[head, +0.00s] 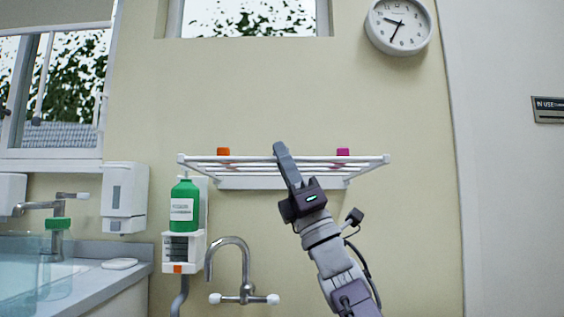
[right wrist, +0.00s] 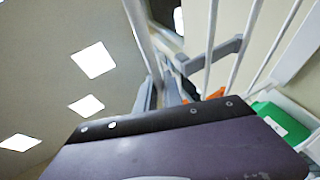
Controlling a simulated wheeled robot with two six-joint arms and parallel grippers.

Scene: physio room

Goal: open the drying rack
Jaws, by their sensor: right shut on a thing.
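The white drying rack (head: 228,171) is on the wall in the middle of the head view, its rails running across and its frame reaching out from the wall. My right gripper (head: 281,150) comes up from below and is shut on the rack's front rail, left of the middle. The right wrist view shows the grey fingers against the white rails (right wrist: 211,45) from close below. Part of the rack is hidden behind the gripper. My left gripper is not in view.
An orange thing (head: 223,152) and a pink thing (head: 343,152) show at the rack's top. Below left are a green bottle (head: 184,205) in a wall holder, a tap (head: 245,290) and a dispenser (head: 124,195). A clock (head: 398,25) hangs upper right.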

